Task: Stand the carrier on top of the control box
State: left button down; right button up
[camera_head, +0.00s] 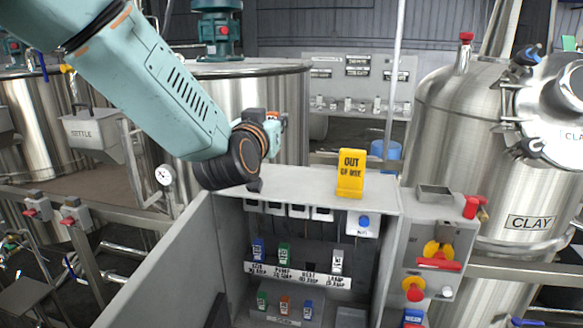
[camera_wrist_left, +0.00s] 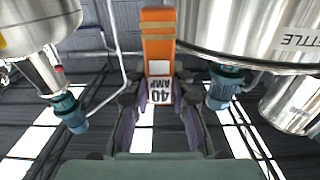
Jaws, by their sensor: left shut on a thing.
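The carrier (camera_wrist_left: 159,50) is an orange block with paler bands and a white label reading 40 AMP, upside down in the left wrist view. My left gripper (camera_wrist_left: 160,100) is shut on its labelled end, a finger on each side. In the head view this gripper is mostly hidden behind my dark wrist. The grey open-fronted cabinet (camera_head: 285,180) looks like the control box. Its flat top is mostly bare, and my left wrist is over or behind its back left corner. The carrier is held up in the air. My right gripper is not in view.
A yellow OUT OF USE sign (camera_head: 351,173) stands on the cabinet top, right of middle. A small grey tray (camera_head: 434,192) sits on the adjoining panel with red and yellow knobs. Steel tanks stand behind and at the right (camera_head: 455,130).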

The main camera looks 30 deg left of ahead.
pick_arm(q)
notch_tip(320, 180, down, 3)
jog(key=shift+r, duration=0.1)
jog(key=shift+a+f, duration=0.15)
jog(key=shift+f, duration=0.15)
notch_tip(320, 180, down, 3)
jog(key=shift+a+f, duration=0.1)
jog(key=shift+f, duration=0.05)
jog(key=shift+d+f, duration=0.25)
jog(key=shift+f, duration=0.15)
jog(key=shift+a, duration=0.15)
jog(key=shift+a+f, duration=0.1)
jog(key=shift+f, duration=0.1)
jog(key=c, duration=1.5)
grip_release()
jog(key=shift+s, duration=0.1)
jog(key=o, duration=0.3)
